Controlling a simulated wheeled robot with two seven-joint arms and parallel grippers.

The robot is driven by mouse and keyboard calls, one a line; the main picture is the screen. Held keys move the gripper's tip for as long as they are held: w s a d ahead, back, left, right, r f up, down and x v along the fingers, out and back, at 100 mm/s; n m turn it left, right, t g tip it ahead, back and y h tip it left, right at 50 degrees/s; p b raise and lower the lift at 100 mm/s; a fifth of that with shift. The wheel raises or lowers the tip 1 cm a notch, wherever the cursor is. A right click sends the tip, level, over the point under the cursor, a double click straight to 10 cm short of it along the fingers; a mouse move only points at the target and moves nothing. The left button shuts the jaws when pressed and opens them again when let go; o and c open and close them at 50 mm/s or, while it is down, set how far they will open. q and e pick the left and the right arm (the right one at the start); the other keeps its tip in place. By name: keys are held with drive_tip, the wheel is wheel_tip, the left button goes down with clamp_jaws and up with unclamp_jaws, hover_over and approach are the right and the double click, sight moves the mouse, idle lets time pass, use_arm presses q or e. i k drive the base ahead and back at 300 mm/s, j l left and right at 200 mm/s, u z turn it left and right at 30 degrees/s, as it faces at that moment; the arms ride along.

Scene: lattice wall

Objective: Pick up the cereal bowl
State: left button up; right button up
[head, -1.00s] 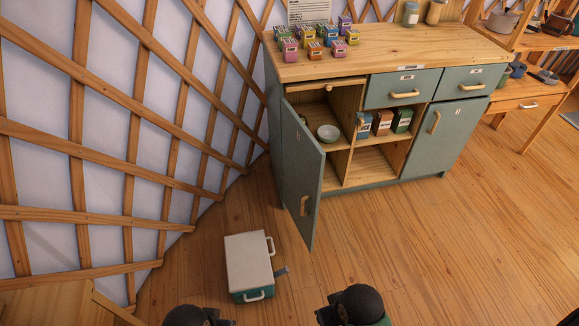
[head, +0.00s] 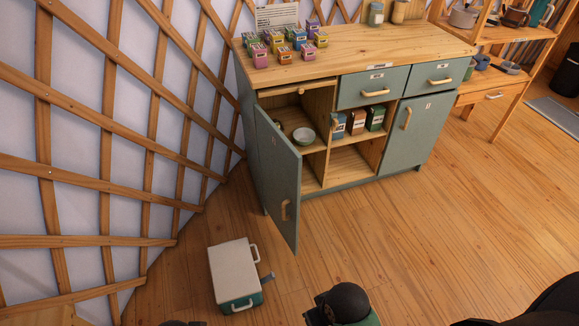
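The cereal bowl (head: 304,135) is small, with a pale inside and a greenish outside. It sits upright on the shelf in the left compartment of the green cabinet (head: 352,190). The cabinet's left door (head: 279,185) stands open towards me, to the left of the bowl. The bowl is in plain sight and nothing touches it from my side. Only dark rounded parts of my arms show along the bottom edge. No gripper fingers can be seen in the head view.
Several small colourful boxes (head: 285,42) stand on the cabinet top. Cartons (head: 357,122) stand in the compartment right of the bowl. A white-topped case (head: 235,272) lies on the floor before the open door. A lattice wall is on the left. Floor before the cabinet's right side is clear.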

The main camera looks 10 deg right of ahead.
sight(304, 136)
drive_tip(key=i+l, duration=0.15)
drive_tip(key=l, duration=0.25)
drive_tip(key=i+l, duration=0.15)
drive_tip(key=l, duration=0.3)
drive_tip(key=i+l+u, duration=0.1)
drive_tip(key=l, duration=0.3)
drive_tip(key=i+l, duration=0.2)
drive_tip(key=l, duration=0.25)
drive_tip(key=i+l, duration=0.15)
drive_tip(key=l, duration=0.3)
drive_tip(key=i+l+u, duration=0.1)
drive_tip(key=l, duration=0.3)
drive_tip(key=i+l, duration=0.15)
drive_tip(key=l, duration=0.3)
drive_tip(key=i+l, duration=0.1)
drive_tip(key=l, duration=0.35)
drive_tip(key=u, duration=0.05)
